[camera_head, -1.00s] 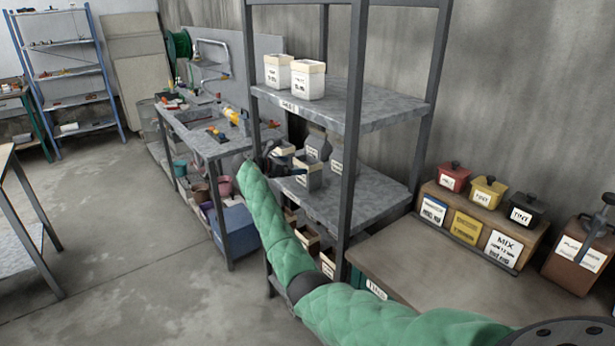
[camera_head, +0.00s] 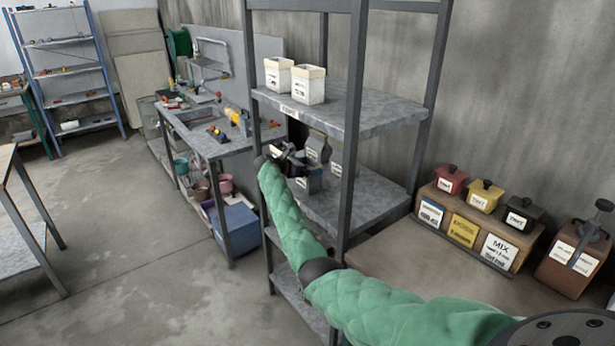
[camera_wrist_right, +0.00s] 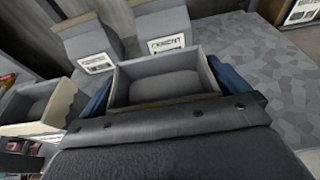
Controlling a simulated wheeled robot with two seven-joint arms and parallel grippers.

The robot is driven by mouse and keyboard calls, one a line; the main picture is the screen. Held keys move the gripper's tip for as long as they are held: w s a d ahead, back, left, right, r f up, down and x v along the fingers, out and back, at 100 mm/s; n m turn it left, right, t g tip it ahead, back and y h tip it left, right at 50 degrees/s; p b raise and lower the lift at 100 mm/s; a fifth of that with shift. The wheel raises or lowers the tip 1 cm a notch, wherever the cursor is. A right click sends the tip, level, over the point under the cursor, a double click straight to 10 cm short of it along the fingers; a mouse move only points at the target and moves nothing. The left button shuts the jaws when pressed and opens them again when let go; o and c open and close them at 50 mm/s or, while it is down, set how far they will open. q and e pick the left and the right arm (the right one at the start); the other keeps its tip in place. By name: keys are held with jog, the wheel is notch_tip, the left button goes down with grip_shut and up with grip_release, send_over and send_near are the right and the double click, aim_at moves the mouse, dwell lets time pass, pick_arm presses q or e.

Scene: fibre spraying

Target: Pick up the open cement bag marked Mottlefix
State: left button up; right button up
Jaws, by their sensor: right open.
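My right gripper (camera_head: 300,160) is open over the middle shelf of the metal rack. In the right wrist view its blue fingers stand on either side of an open grey bag (camera_wrist_right: 168,84), around its rim. The bag is upright with grey powder inside. Its front label is hidden there, and the label on the bag in the head view (camera_head: 311,183) is too small to read, so I cannot confirm Mottlefix. I cannot tell whether the fingers touch it. My left gripper is not in view.
Two closed grey bags (camera_wrist_right: 86,45) (camera_wrist_right: 164,31) stand behind, and another open bag (camera_wrist_right: 35,108) stands left. Rack posts (camera_head: 352,130) and the upper shelf (camera_head: 345,107) with two pale bags (camera_head: 309,84) crowd my arm. Bare shelf (camera_wrist_right: 225,65) lies right.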

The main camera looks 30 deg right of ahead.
jog(key=shift+d, duration=0.1)
jog(key=c, duration=1.6)
jog(key=shift+c, duration=0.2)
jog(key=shift+r, duration=0.15)
